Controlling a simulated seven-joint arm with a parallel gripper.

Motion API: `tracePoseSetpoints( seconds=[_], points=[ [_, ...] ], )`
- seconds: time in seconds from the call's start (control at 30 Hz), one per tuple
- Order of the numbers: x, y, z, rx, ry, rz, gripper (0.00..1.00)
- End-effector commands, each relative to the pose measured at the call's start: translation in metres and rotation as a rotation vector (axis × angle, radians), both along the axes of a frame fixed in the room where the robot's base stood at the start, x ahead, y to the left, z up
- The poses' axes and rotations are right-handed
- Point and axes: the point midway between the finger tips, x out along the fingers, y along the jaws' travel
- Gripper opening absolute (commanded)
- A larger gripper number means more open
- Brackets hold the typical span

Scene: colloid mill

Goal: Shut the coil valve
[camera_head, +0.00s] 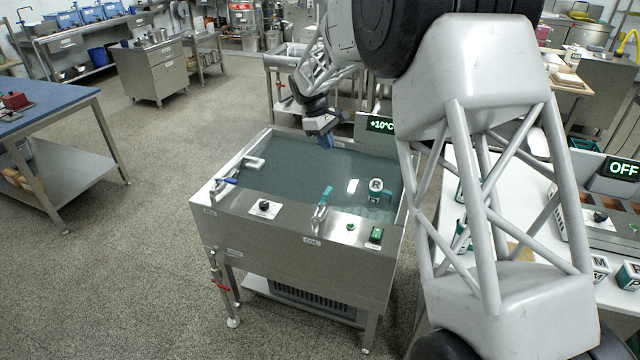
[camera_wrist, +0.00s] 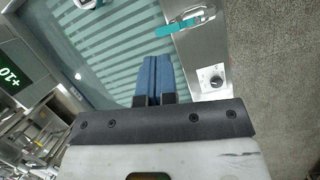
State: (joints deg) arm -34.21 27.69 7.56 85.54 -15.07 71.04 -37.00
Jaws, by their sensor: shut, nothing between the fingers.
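The coil valve (camera_head: 320,212) stands on the front steel ledge of the bath, near a label that seems to read "COIL". Its teal lever (camera_head: 326,196) points back from the metal body towards the water. In the wrist view the teal lever (camera_wrist: 178,28) lies across the ledge, with its free end over the bath's inner edge. My gripper (camera_head: 327,143) is above the far part of the bath, well apart from the valve. In the wrist view its blue fingers (camera_wrist: 157,68) are together and empty, pointing over the striped bath floor.
A black knob (camera_head: 264,205) and a green switch (camera_head: 376,234) flank the valve on the ledge. A blue-handled valve (camera_head: 227,181) is at the left rim; a red-handled one (camera_head: 221,286) is below. A teal-and-white block marked R (camera_head: 378,189) is in the bath. A +10°C display (camera_head: 381,125) stands behind.

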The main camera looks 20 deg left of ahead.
Motion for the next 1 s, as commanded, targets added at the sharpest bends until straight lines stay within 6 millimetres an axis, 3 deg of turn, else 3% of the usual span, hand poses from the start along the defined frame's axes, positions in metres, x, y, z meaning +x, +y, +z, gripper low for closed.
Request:
tracePoseSetpoints(
  seconds=[0.3,0.5,0.7,1.0],
  points=[
    [0.01,0.063,-0.047,-0.039,0.035,0.11,0.0],
    [0.012,0.09,-0.067,-0.055,0.05,0.157,0.0],
    [0.013,0.101,-0.076,-0.062,0.057,0.178,0.0],
    [0.012,0.102,-0.077,-0.062,0.057,0.18,0.0]
  ],
)
